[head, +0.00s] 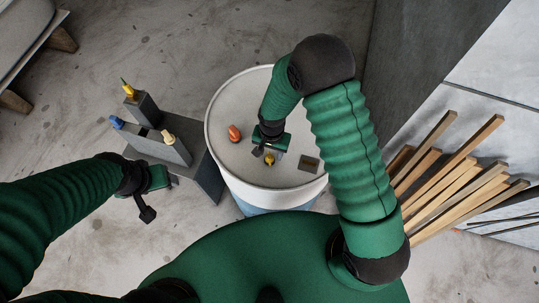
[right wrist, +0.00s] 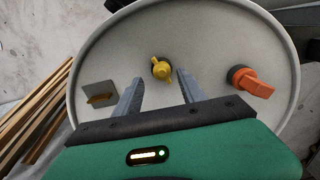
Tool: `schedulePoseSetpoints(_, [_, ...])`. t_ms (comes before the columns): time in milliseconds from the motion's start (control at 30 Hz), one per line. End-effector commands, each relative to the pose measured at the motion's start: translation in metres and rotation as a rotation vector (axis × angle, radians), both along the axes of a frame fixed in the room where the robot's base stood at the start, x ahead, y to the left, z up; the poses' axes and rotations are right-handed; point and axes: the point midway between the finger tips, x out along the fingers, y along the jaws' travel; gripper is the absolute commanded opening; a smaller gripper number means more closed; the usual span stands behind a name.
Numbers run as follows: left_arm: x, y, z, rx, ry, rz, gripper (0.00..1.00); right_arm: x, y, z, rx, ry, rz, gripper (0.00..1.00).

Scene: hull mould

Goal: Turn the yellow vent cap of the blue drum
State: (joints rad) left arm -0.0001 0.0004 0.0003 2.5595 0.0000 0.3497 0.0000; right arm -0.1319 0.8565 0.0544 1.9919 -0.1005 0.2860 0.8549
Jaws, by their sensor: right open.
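The blue drum (head: 262,203) stands in the middle of the head view, with a pale grey lid (head: 228,110) that has a raised rim. The yellow vent cap (head: 269,159) sits on the lid; in the right wrist view the cap (right wrist: 162,69) shows a winged shape. My right gripper (head: 268,153) is above the lid, open; its fingers (right wrist: 156,84) stand on either side just short of the cap, with nothing between them. My left gripper (head: 158,190) is off to the left, away from the drum, and its fingers are not clear.
An orange handle (head: 234,133) and a small plate with a brown tab (head: 309,164) are also on the lid. Timber lengths (head: 450,185) lie at right. A pale wall panel is behind them.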

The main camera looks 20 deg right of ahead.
Motion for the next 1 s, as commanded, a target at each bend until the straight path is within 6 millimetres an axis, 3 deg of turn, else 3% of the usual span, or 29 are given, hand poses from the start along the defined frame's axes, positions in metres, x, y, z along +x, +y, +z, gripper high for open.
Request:
schedulePoseSetpoints(100, [0.0, 0.0, 0.013, 0.0, 0.0, 0.0, 0.64, -0.001, 0.004, 0.016, -0.002, -0.001, 0.004, 0.48])
schedulePoseSetpoints(1000, [0.0, 0.0, 0.073, 0.0, 0.0, 0.0, 0.64, 0.002, 0.004, 0.092, 0.0, -0.001, 0.004, 0.48])
